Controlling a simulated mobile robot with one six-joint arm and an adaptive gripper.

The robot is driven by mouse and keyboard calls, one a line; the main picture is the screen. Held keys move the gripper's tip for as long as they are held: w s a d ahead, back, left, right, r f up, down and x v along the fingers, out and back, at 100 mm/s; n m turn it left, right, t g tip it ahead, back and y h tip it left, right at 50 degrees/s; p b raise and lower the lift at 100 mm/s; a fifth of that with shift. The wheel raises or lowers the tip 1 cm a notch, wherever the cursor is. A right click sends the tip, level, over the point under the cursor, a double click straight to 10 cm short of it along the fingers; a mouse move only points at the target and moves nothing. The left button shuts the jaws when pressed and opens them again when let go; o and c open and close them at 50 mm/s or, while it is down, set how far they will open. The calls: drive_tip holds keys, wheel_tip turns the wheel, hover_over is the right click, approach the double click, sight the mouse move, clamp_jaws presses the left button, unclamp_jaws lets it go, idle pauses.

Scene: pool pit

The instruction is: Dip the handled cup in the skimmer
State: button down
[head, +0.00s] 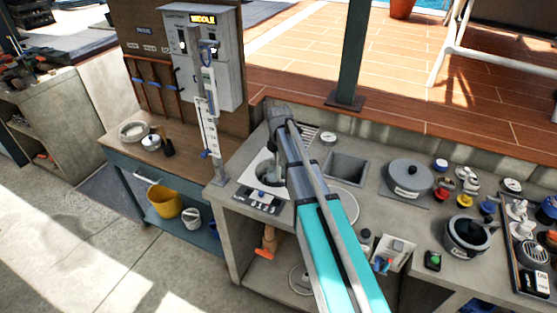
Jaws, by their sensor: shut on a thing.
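The skimmer (249,179) is a pale plate with a round opening, set in the grey counter at the middle. My gripper (273,160) points down over this opening, partly hidden by my own arm. It is shut on what looks like the handled cup (270,178), a small grey shape low in the opening. The cup's handle and rim cannot be made out, nor whether it touches water.
A square basin (347,168) and a grey lidded pot (409,178) sit right of my arm. Several small parts and a dark pot (467,234) crowd the right. A tall white gauge (208,125) stands close left of the skimmer.

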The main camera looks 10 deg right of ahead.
sight(279, 180)
drive_tip(key=shift+f+b, duration=6.55)
drive_tip(key=shift+f, duration=0.2)
drive_tip(key=shift+r, duration=0.1)
